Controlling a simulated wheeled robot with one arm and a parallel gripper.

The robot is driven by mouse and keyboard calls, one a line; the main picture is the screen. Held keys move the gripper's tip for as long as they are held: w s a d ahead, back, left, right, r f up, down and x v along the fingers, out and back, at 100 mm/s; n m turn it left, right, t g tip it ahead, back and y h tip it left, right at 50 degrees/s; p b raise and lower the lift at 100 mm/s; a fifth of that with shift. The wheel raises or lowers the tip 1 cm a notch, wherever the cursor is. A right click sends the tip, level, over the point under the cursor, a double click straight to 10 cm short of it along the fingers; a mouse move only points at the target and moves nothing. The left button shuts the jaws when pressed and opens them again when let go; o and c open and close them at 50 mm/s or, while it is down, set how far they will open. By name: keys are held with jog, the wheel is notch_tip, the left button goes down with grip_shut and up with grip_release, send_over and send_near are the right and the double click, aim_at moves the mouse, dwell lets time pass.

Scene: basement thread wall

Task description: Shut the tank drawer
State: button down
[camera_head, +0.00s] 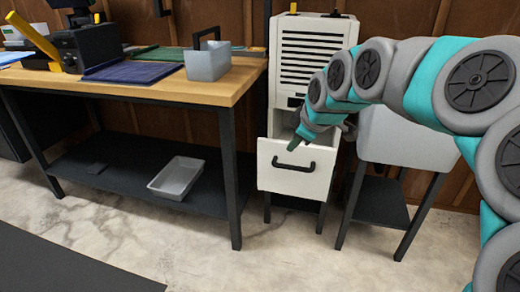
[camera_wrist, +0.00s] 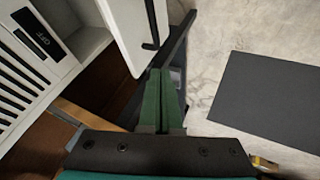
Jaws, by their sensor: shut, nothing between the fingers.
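The tank drawer (camera_head: 294,184) is a white front with a black bar handle (camera_head: 293,166), low on a white louvred unit (camera_head: 308,50). It stands out from the unit, with a dark opening behind its top edge. My gripper (camera_head: 294,146) is shut and empty, pointing down near the drawer's top edge above the handle; I cannot tell whether it touches. In the wrist view, my green fingers (camera_wrist: 162,75) are together beside the white drawer front (camera_wrist: 125,25) and its handle (camera_wrist: 151,22). The unit's panel marked OFF (camera_wrist: 40,35) is at upper left.
A wooden workbench (camera_head: 150,90) stands left of the unit, with a grey caddy (camera_head: 207,65) on top and a grey tray (camera_head: 177,177) on its lower shelf. A grey bin-like box (camera_head: 400,140) on dark legs stands close right. The concrete floor (camera_head: 290,255) in front is clear.

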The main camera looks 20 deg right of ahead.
aim_at(284, 147)
jog(key=w+f, duration=0.2)
jog(key=w, duration=0.1)
jog(key=w+d+f+p, duration=0.1)
jog(key=w+f, duration=0.1)
jog(key=w, duration=0.1)
jog(key=w+f, duration=0.3)
jog(key=shift+d, duration=0.3)
jog(key=shift+w+d, duration=0.35)
jog(key=shift+w, duration=0.2)
jog(key=w+d+p, duration=0.1)
jog(key=w+d, duration=0.4)
jog(key=w, duration=0.3)
jog(key=w+d+p, duration=0.1)
jog(key=w+d, duration=0.4)
jog(key=w, duration=0.3)
jog(key=shift+d, duration=0.25)
